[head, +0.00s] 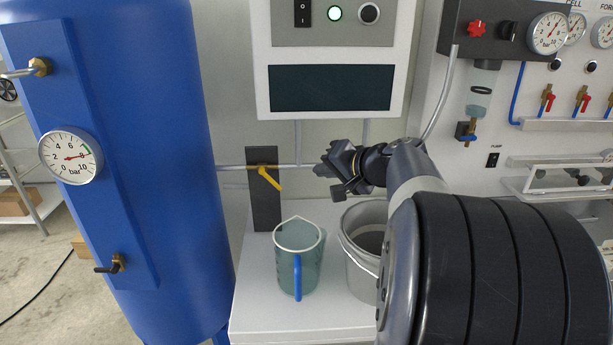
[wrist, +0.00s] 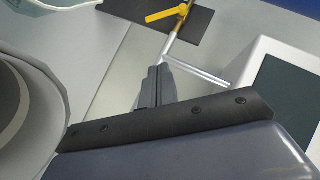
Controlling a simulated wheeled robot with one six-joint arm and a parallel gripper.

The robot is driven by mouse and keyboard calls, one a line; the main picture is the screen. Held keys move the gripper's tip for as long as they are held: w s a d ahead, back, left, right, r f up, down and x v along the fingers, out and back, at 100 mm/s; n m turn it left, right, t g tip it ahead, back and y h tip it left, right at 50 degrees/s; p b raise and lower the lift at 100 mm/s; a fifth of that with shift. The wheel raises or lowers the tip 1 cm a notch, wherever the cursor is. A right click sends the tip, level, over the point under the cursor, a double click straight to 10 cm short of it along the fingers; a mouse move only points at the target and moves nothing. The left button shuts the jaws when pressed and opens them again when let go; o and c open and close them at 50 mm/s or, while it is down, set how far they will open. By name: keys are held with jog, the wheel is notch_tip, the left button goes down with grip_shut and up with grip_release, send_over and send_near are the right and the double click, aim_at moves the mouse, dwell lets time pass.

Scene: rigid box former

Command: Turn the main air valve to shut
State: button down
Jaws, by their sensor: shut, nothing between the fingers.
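The valve with a yellow lever (head: 270,178) sits on a pipe in front of a dark upright plate (head: 265,215), right of the blue tank. In the head view the lever slants down to the right from its pivot, neither level with the pipe nor straight down. The lever also shows at the top of the wrist view (wrist: 165,14). My gripper (head: 324,169) is to the right of the lever, apart from it. In the wrist view its fingers (wrist: 155,82) are together and empty, pointing towards the pipe.
A blue tank (head: 160,200) with a gauge (head: 71,156) stands left. A jug with a blue handle (head: 298,262) and a grey bucket (head: 358,255) stand on the white bench (head: 258,312) below. A control box (head: 333,55) hangs above. A panel with small red-handled valves is right.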

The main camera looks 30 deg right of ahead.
send_near(271, 179)
jog(key=w+d+f, duration=0.2)
jog(key=w+d, duration=0.2)
jog(key=w+a+f, duration=0.1)
jog(key=a+f, duration=0.1)
jog(key=a, duration=0.1)
jog(key=shift+w+f, duration=0.3)
jog(key=shift+w, duration=0.05)
